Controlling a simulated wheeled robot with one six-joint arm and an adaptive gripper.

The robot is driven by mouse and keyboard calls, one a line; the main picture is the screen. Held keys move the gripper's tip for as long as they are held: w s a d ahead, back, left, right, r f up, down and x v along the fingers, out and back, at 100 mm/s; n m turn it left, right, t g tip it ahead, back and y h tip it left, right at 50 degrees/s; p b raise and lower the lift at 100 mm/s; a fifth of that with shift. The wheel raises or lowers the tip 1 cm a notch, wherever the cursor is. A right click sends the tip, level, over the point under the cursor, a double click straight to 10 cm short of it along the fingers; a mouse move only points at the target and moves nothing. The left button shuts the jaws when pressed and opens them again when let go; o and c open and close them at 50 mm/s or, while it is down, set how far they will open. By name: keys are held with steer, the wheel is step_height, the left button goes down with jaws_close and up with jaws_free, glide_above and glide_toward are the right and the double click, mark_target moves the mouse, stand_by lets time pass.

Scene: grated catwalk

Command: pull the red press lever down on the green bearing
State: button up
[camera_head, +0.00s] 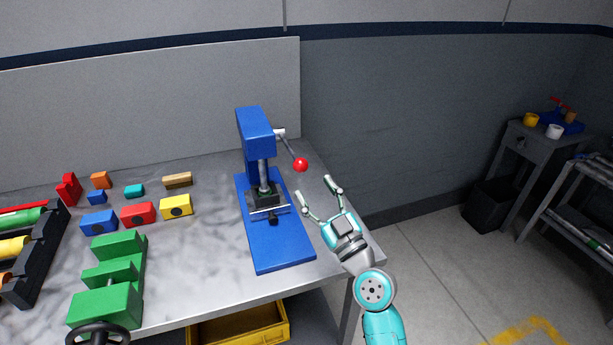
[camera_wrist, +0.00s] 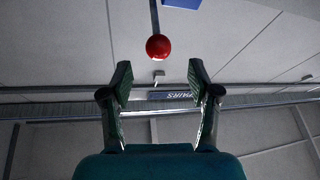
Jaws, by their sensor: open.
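A blue arbor press (camera_head: 255,135) stands on the grey workbench. Its lever (camera_head: 287,145) is a thin metal rod on the right side of the head, sloping down to a red ball knob (camera_head: 300,165). My gripper (camera_head: 320,188) is open and empty, below and slightly right of the knob in the head view. In the wrist view the knob (camera_wrist: 158,47) is beyond the fingertips, roughly centred between my open fingers (camera_wrist: 157,75); nothing is between them. Under the ram is a dark block (camera_head: 266,196) with a clamp; I cannot make out a green bearing there.
Small coloured blocks (camera_head: 139,213) and a green vise (camera_head: 112,275) with a black handwheel (camera_head: 97,334) are left of the press. A rack of cylinders (camera_head: 30,250) is at far left. The bench's right edge is near my arm, with open floor (camera_head: 440,270) beyond.

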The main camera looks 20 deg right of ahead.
steer(key=shift+v, duration=2.35)
